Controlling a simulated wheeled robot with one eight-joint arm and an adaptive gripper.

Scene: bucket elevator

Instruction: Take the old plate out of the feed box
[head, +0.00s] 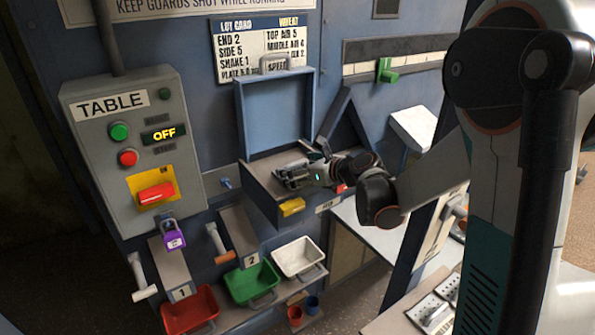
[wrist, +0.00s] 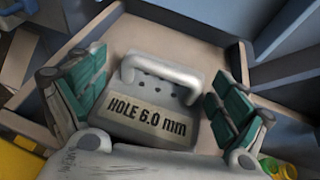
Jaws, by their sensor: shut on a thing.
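The old plate is a grey plate (wrist: 190,80) with a raised bar handle, a row of holes and the label "HOLE 6.0 mm". In the wrist view it lies between the teal-padded fingers of my gripper (wrist: 158,100), which is shut on it. In the head view my gripper (head: 292,177) is inside the open feed box (head: 262,190), and it mostly hides the plate. The box's blue lid (head: 275,112) stands raised behind. The walls of the box show around the plate in the wrist view. I cannot tell whether the plate still touches the floor of the box.
A control panel (head: 135,150) reads OFF, with a purple padlock (head: 173,241) below its red switch. Red (head: 190,310), green (head: 250,281) and white (head: 298,257) bins stand below. A yellow block (head: 292,207) is at the box front. A pale work surface (head: 372,233) lies at right.

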